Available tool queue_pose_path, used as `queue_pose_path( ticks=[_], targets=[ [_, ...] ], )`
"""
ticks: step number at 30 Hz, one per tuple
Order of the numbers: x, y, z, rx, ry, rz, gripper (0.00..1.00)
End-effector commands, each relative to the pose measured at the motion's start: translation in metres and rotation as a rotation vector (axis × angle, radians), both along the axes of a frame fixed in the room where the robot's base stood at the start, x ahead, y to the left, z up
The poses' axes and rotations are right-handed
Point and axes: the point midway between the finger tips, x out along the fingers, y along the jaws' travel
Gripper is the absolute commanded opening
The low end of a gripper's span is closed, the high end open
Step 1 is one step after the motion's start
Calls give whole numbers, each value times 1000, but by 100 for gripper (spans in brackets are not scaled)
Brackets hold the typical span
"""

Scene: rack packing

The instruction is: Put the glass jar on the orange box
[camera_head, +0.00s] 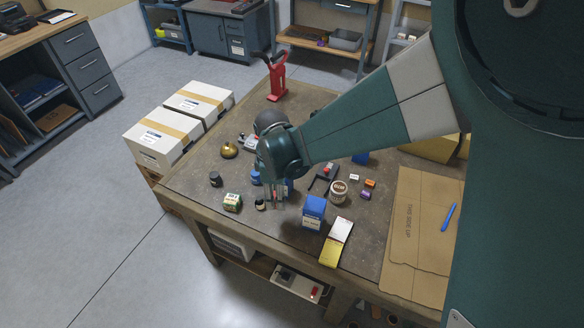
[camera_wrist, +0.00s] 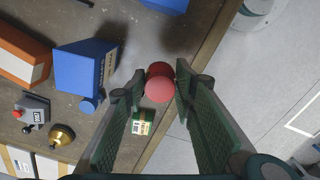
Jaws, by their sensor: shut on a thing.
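My gripper (camera_head: 276,196) is over the front part of the workbench. In the wrist view its fingers (camera_wrist: 161,88) are closed around a small round red thing (camera_wrist: 160,88). I cannot tell whether this is the glass jar's lid; no clear glass shows. In the head view only a little red shows between the fingers. An orange box (camera_wrist: 18,62) with a pale side lies at the left of the wrist view, beside a blue box (camera_wrist: 85,66). My arm appears to hide the orange box in the head view.
Near my gripper stand a green-and-white box (camera_head: 232,201), a small dark bottle (camera_head: 260,205), a brass bell (camera_head: 229,150) and another blue box (camera_head: 313,212). A labelled round container (camera_head: 338,191) is to the right. Flat cardboard (camera_head: 415,235) covers the bench's right side.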

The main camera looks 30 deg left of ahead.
Motion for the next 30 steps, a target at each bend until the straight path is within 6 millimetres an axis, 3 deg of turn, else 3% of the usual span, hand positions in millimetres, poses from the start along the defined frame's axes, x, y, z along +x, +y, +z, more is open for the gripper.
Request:
queue_pose_path(
  ticks=[8, 18, 30],
  targets=[
    [0, 0, 11, 0, 0, 0, 14],
    [0, 0, 61, 0, 0, 0, 14],
    [0, 0, 103, 0, 0, 0, 14]
  ],
)
